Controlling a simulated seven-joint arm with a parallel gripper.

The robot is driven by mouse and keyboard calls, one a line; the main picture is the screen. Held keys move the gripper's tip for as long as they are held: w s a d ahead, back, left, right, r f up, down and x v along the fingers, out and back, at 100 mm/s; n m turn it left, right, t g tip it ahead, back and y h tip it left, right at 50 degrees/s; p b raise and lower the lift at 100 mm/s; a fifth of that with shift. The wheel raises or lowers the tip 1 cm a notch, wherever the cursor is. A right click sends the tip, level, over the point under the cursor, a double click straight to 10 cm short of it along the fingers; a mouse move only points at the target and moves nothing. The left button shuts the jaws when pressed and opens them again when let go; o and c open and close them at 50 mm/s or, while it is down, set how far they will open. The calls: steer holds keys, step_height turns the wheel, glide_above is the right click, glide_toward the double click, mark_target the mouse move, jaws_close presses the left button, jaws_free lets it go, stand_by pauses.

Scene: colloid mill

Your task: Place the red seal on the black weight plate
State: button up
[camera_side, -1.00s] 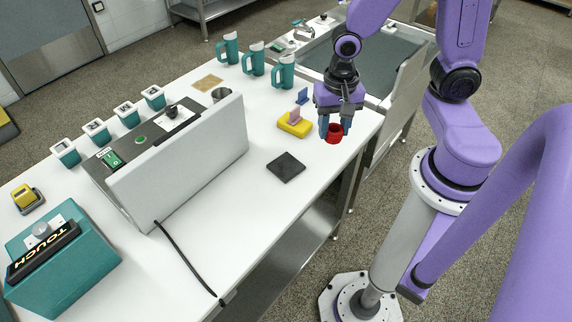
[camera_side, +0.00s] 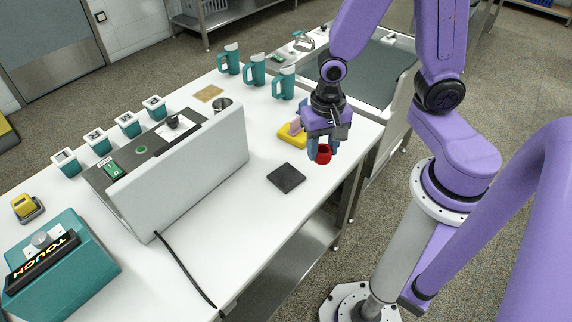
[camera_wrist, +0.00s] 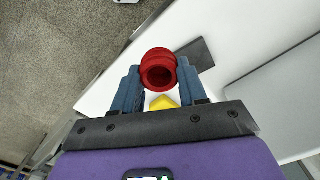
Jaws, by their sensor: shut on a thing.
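The red seal (camera_side: 323,154) is a short ribbed ring with a dark hole, held between the blue fingertips of my gripper (camera_side: 321,148). In the wrist view the red seal (camera_wrist: 158,68) sits between the two fingers of my gripper (camera_wrist: 159,84), its opening facing the camera. My gripper is shut on it, above the table near its right edge. The black weight plate (camera_side: 286,177) is a flat dark square lying on the white table, left of and nearer the camera than my gripper. In the wrist view the plate (camera_wrist: 198,54) shows just beyond the seal, to its right.
A yellow block (camera_side: 291,137) stands behind my gripper, partly hidden by it. A large grey-white machine housing (camera_side: 185,165) stands left of the plate, with a black cable (camera_side: 186,268) in front. Teal jugs (camera_side: 284,83) stand at the back. The white table around the plate is clear.

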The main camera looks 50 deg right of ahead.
steer(key=shift+w+f, duration=0.9)
steer(key=shift+w, duration=1.15)
glide_above(286, 175)
step_height(286, 175, down, 6)
steer(key=shift+s+r, duration=0.1)
steer(key=shift+r, duration=0.05)
steer(key=shift+f, duration=1.7)
steer(key=shift+f, duration=0.1)
steer(key=o, duration=1)
step_height(286, 175, up, 12)
steer(key=shift+r, duration=0.15)
